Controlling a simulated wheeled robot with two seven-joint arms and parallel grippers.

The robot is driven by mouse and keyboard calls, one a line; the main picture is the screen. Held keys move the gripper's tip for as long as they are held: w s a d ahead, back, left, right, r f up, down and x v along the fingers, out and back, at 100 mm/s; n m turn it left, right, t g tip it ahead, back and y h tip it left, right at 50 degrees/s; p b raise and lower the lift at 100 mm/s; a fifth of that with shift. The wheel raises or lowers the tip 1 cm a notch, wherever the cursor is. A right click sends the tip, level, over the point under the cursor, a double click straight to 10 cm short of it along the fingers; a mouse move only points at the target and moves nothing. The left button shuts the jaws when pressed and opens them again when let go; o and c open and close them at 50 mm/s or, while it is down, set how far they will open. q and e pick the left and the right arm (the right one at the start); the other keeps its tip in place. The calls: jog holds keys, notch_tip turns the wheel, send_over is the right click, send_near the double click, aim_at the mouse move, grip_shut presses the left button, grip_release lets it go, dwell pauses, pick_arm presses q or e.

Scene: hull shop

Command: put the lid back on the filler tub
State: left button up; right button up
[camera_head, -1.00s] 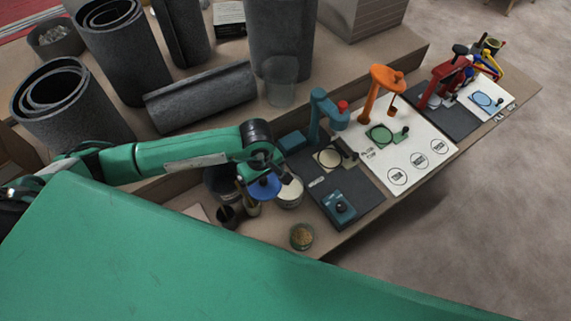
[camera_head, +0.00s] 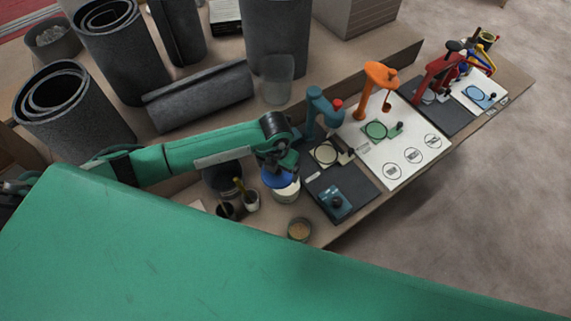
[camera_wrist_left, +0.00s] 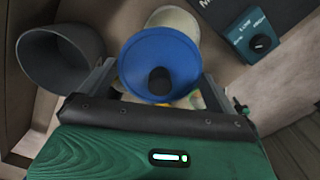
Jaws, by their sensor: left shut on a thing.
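The blue lid (camera_head: 278,178) with a dark knob is held by my left gripper (camera_head: 281,166). In the left wrist view the lid (camera_wrist_left: 145,55) lies between the two fingers of the gripper (camera_wrist_left: 157,85). The pale filler tub (camera_head: 287,194) stands on the bench under the lid, which hides part of its top. In the left wrist view the tub's cream top (camera_wrist_left: 175,18) shows past the lid's far edge, so the two are not fully lined up there. Whether they touch cannot be told. My right gripper is not in view.
A dark pot (camera_head: 222,176) stands left of the tub, and small cups (camera_head: 251,201) stand nearby. An open jar (camera_head: 299,229) is in front. A dark mat with a teal box (camera_head: 335,201) and a teal stand (camera_head: 322,108) lie to the right. Grey rolls (camera_head: 200,95) fill the back.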

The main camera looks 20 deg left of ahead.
pick_arm(q)
jog(key=n, duration=0.4)
jog(key=w+d+n, duration=0.1)
jog(key=n, duration=0.1)
jog(key=shift+p, duration=0.4)
jog(key=n, duration=0.3)
jog(key=d+n, duration=0.1)
jog(key=n, duration=0.1)
jog(key=shift+w+f, duration=0.3)
jog(key=shift+w, duration=0.05)
notch_tip(320, 180, down, 6)
jog(key=b, duration=0.4)
jog(key=shift+f, duration=0.2)
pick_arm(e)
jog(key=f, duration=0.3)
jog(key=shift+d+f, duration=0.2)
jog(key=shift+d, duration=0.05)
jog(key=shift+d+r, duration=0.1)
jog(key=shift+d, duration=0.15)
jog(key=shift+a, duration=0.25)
pick_arm(q)
jog(key=shift+f, duration=0.15)
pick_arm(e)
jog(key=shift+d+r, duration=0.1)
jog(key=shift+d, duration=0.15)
